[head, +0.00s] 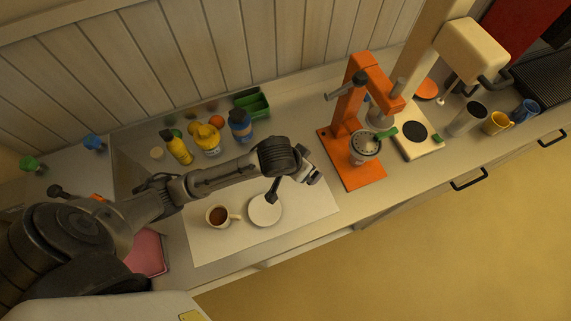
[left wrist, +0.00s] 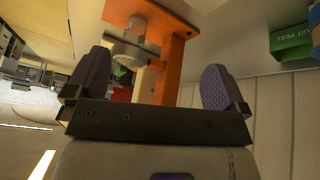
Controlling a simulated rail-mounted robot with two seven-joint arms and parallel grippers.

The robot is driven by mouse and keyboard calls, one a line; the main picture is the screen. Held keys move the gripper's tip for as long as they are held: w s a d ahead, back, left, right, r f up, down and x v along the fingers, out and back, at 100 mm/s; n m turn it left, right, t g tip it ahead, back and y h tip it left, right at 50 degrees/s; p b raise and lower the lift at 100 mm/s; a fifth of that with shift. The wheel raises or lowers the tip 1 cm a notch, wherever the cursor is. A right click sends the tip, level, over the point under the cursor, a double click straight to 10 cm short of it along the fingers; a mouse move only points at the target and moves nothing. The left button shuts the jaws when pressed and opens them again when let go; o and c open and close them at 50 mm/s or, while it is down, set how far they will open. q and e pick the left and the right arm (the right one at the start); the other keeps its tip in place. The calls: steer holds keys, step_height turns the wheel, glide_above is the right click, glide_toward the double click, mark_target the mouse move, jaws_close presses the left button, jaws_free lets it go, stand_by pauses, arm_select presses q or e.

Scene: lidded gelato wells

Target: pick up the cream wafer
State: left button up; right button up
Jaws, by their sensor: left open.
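I cannot make out a cream wafer with certainty in either view. A white saucer-like disc (head: 265,210) lies on the pale mat (head: 222,246), beside a mug of brown liquid (head: 217,216). My left gripper (head: 310,176) is above the mat's right part, beyond the disc. In the left wrist view its two purple-grey fingers (left wrist: 155,86) are wide apart with nothing between them. My right gripper is not in view.
An orange press (head: 352,130) stands to the right of my left gripper, and shows ahead in the left wrist view (left wrist: 172,65). Yellow and blue bottles (head: 208,139) and a green box (head: 252,102) stand behind the arm. A pink thing (head: 147,252) lies left of the mat.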

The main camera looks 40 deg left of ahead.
arm_select(q)
steer(key=w+a+f+n+g+y+b, duration=0.1)
steer(key=w+a+f+n+g, duration=0.4)
steer(key=a+f+n, duration=0.6)
steer(key=f+n, duration=0.1)
steer(key=f, duration=0.2)
steer(key=f+n, duration=0.1)
steer(key=shift+s+d+f+n, duration=0.2)
steer(key=shift+d+n, duration=0.1)
steer(key=shift+d, duration=0.05)
steer(key=shift+f, duration=2.75)
steer(key=shift+c, duration=0.2)
steer(key=c, duration=0.8)
steer(key=shift+r, duration=0.15)
